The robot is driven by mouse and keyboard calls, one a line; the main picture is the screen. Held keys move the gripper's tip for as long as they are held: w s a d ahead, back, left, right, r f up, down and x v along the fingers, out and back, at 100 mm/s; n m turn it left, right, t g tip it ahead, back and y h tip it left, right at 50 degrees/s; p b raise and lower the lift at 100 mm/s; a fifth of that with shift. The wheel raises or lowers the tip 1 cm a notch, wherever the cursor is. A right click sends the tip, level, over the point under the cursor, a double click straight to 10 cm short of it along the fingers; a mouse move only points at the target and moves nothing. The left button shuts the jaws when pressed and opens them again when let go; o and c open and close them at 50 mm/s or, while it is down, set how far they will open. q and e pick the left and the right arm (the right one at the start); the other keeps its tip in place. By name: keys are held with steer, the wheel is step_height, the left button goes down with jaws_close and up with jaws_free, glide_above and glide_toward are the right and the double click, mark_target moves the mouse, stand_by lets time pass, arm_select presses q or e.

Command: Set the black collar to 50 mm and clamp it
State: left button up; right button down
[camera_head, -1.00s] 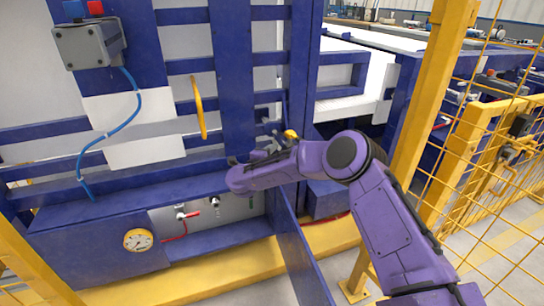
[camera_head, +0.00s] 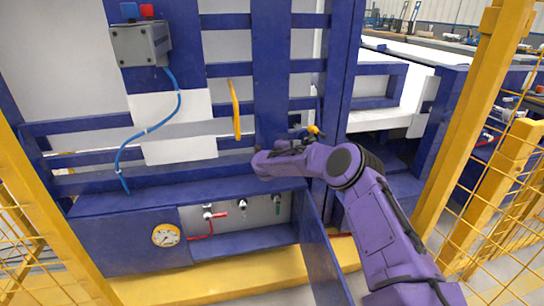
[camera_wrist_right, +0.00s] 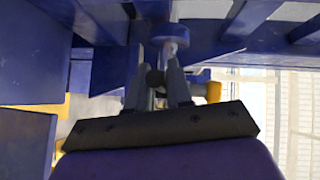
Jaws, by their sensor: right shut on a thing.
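My right gripper (camera_head: 296,141) reaches in from the right at the blue frame, just left of a yellow knob (camera_head: 315,129). In the right wrist view its two grey fingers (camera_wrist_right: 157,84) are shut on a small dark round part (camera_wrist_right: 155,77). I cannot tell whether this part is the black collar or its clamp. A blue cylindrical piece (camera_wrist_right: 171,34) on a pale rod stands just beyond the fingertips. A yellow part (camera_wrist_right: 213,92) shows right of the fingers. No 50 mm mark or scale is legible. My left gripper is not in view.
A blue post (camera_head: 271,75) stands behind the gripper, with a yellow handle (camera_head: 235,110) to its left. Below are a gauge (camera_head: 166,235), a red-handled valve (camera_head: 217,215) and an open blue door panel (camera_head: 325,262). Yellow mesh fencing (camera_head: 490,215) stands at right.

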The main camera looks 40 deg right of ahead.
steer(key=shift+w, duration=0.15)
steer(key=c, duration=1.1)
jaws_free()
steer(key=shift+a+r, duration=0.1)
steer(key=shift+a, duration=0.2)
steer(key=p+v, duration=0.1)
steer(key=v, duration=0.4)
steer(key=p+v, duration=0.1)
steer(key=v, duration=0.3)
steer(key=shift+s+a, duration=0.35)
